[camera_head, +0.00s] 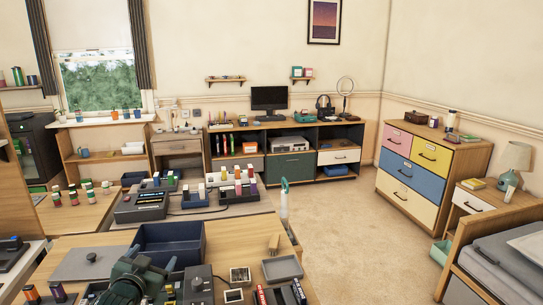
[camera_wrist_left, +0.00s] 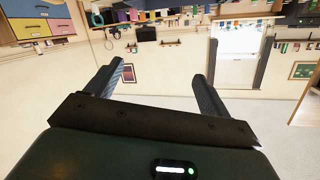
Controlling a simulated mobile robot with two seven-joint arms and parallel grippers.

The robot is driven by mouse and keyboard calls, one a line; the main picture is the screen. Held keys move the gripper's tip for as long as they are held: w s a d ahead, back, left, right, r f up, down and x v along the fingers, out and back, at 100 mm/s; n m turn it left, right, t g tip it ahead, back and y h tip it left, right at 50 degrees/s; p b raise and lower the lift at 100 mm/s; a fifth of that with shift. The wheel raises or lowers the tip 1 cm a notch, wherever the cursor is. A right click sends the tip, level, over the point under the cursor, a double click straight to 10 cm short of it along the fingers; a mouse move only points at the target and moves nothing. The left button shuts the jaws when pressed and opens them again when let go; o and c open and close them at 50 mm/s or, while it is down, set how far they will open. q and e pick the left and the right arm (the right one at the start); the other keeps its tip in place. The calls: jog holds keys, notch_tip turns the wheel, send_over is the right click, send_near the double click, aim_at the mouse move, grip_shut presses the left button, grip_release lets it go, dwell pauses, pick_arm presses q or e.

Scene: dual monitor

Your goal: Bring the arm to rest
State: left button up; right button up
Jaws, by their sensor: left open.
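My left gripper (camera_head: 150,262) is low in the head view, dark green and black, in front of the near wooden table. In the left wrist view its two fingers (camera_wrist_left: 158,70) stand wide apart with nothing between them. The wrist view shows the room upside down, with only wall and distant furniture beyond the fingers. The gripper holds nothing. My right gripper is in neither view.
A monitor (camera_head: 269,98) stands on the back sideboard. The carpet (camera_head: 335,230) right of the table is clear.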

pick_arm(q)
jog(key=s+d+f, duration=0.2)
jog(key=s+f, duration=0.1)
jog(key=s, duration=0.1)
jog(key=s+d+f+g+h, duration=0.1)
jog(key=s+d+f, duration=0.2)
jog(key=s+f, duration=0.1)
jog(key=s+d+f+g, duration=0.1)
jog(key=s+d+f, duration=0.1)
jog(key=s+f, duration=0.2)
jog(key=shift+s+d+f+h, duration=0.25)
jog(key=shift+s+d+h, duration=0.15)
jog(key=shift+s, duration=0.25)
jog(key=s+d+f+g+h, duration=0.1)
jog(key=s+d, duration=0.3)
jog(key=s, duration=0.6)
jog(key=s+d+f+g, duration=0.2)
jog(key=s+d+f, duration=0.1)
jog(key=s, duration=0.7)
jog(key=shift+d+f+n+h, duration=0.3)
jog(key=shift+d+f+h, duration=0.1)
jog(key=shift+d, duration=0.1)
